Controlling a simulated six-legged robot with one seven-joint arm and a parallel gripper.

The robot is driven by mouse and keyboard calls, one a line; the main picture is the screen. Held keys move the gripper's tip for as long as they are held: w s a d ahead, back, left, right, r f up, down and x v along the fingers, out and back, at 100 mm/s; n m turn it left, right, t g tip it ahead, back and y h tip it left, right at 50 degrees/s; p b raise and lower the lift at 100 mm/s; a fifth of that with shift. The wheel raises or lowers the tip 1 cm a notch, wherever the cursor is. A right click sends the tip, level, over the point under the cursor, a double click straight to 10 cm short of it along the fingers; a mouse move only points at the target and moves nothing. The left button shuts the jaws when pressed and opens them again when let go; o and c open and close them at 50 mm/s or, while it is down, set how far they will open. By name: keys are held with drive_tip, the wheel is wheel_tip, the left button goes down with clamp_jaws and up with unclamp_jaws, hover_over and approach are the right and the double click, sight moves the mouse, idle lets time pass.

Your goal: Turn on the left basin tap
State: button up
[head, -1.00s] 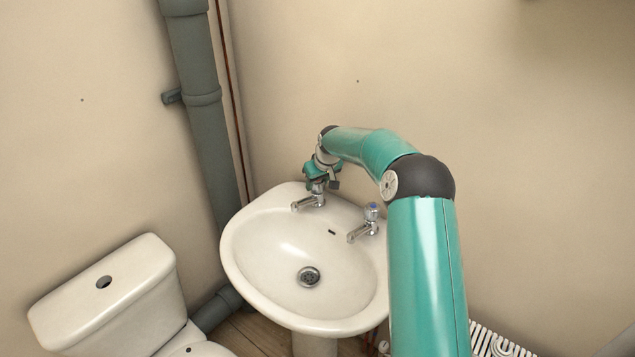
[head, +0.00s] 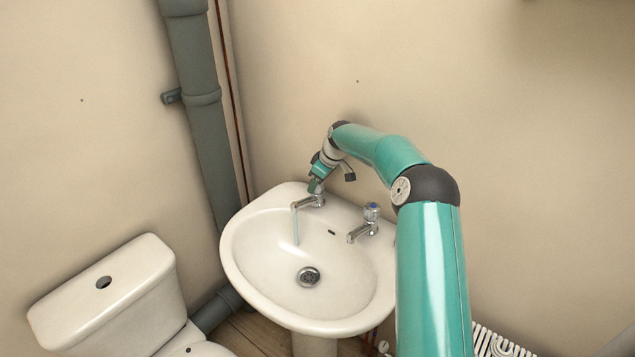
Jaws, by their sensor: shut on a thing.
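The left basin tap (head: 308,202) is chrome and stands at the back left of the white basin (head: 238,262). A thin stream of water (head: 295,226) falls from its spout into the bowl. My gripper (head: 316,186) is at the top of this tap, shut on its handle and hiding it. The wrist above is tilted. The right basin tap (head: 364,224), with a blue-marked top, stands apart to the right with no water showing.
A white toilet cistern (head: 115,295) stands at the lower left. A grey waste pipe (head: 203,110) runs up the corner. A white radiator (head: 490,342) is at the lower right. The wall above the basin is bare.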

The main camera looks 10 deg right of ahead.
drive_tip(key=o, duration=1)
drive_tip(key=v, duration=1.4)
